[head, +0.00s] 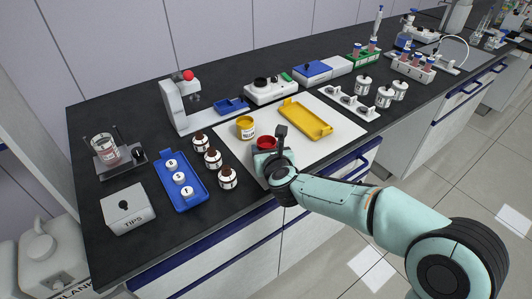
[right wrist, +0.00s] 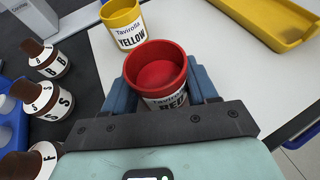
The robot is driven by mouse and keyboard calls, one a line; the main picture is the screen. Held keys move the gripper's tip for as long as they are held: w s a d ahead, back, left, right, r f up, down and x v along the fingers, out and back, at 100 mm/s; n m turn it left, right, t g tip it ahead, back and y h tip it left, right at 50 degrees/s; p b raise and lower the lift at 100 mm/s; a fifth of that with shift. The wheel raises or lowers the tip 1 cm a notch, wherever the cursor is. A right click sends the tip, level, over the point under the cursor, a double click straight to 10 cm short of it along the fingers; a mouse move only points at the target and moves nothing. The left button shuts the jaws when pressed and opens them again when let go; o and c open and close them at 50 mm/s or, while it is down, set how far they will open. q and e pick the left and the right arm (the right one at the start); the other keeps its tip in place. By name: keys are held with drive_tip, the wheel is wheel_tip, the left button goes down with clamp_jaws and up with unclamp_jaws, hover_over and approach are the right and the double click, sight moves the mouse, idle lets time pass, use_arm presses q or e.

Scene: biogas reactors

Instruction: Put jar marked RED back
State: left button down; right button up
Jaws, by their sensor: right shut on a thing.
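The red jar (right wrist: 158,70), with a white label reading RED, is upright between the fingers of my right gripper (right wrist: 160,88), which is shut on it. In the head view the red jar (head: 266,143) shows just beyond my right gripper (head: 272,153), over the near left part of the white mat (head: 318,152). I cannot tell whether its base touches the mat. The yellow jar (head: 245,127), marked YELLOW, stands just behind it on the mat; it also shows in the right wrist view (right wrist: 124,24). My left gripper is not in view.
A yellow tray (head: 306,118) lies on the mat to the right. Several brown bottles (head: 213,158) stand to the left, by a blue rack (head: 181,182). A microscope-like device (head: 185,105) stands behind. The mat's front right is clear.

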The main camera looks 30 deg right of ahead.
drive_tip(key=o, duration=1.1)
drive_tip(key=shift+o, duration=0.2)
drive_tip(key=shift+s+r, duration=0.15)
drive_tip(key=p+v, duration=0.1)
drive_tip(key=v, duration=0.9)
drive_tip(key=shift+s+a+r+p, duration=0.1)
drive_tip(key=shift+s+r+p, duration=0.15)
drive_tip(key=shift+p, duration=0.15)
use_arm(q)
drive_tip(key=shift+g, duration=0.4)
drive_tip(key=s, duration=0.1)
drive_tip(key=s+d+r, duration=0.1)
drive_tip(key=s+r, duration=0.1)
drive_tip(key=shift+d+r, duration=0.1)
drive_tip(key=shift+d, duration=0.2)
use_arm(e)
drive_tip(key=shift+s+a, duration=0.15)
drive_tip(key=shift+s, duration=0.4)
